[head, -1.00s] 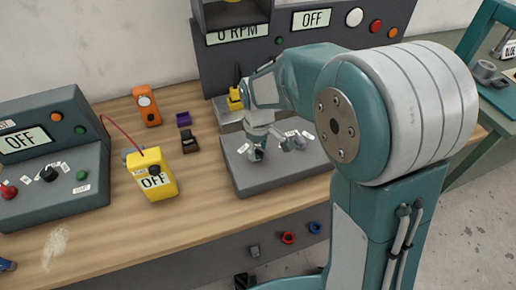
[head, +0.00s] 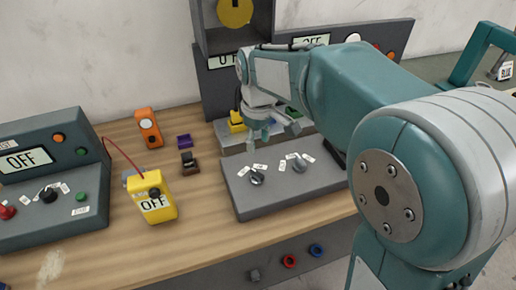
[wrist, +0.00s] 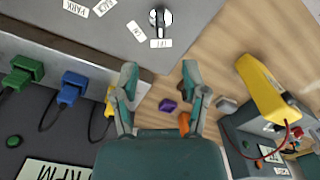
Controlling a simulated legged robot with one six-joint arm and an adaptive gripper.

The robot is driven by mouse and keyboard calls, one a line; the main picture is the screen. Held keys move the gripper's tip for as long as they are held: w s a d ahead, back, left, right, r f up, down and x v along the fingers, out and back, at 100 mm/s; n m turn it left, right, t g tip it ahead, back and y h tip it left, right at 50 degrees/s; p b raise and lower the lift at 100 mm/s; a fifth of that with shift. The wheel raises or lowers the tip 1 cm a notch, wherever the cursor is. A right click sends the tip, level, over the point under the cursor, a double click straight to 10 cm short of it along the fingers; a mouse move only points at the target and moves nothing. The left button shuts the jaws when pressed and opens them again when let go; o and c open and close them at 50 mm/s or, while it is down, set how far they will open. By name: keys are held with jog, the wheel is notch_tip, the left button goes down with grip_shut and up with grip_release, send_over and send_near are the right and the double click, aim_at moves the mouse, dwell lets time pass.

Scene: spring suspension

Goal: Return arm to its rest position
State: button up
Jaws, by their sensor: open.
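My gripper (head: 272,133) is in the air above the back of the grey control panel (head: 300,186) in the head view. Its fingers are apart and empty. In the wrist view my gripper (wrist: 157,84) shows two spread teal fingers with nothing between them. My arm crosses the right side of the head view, with its large shoulder joint in front. The panel carries two grey knobs, a left knob (head: 257,178) and a right knob (head: 299,165), with small white labels. The left finger lies over the yellow plug (wrist: 110,100) in the wrist view.
A yellow handheld meter (head: 152,198) stands on the wooden bench, left of the panel. An orange device (head: 149,127), a purple block (head: 184,141) and a dark small block (head: 189,163) lie behind it. A control box (head: 50,175) reads OFF. The bench front is clear.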

dwell(0.4)
jog(key=s+d+r+m+t, duration=0.2)
jog(key=s+d+m, duration=0.2)
jog(key=s, duration=0.5)
jog(key=s+d+r+m+t, duration=0.1)
jog(key=s+d+m+t, duration=0.2)
jog(key=s+d+m, duration=0.2)
jog(key=s+d, duration=0.3)
jog(key=s, duration=0.2)
jog(key=shift+r+t, duration=0.3)
jog(key=shift+r, duration=0.1)
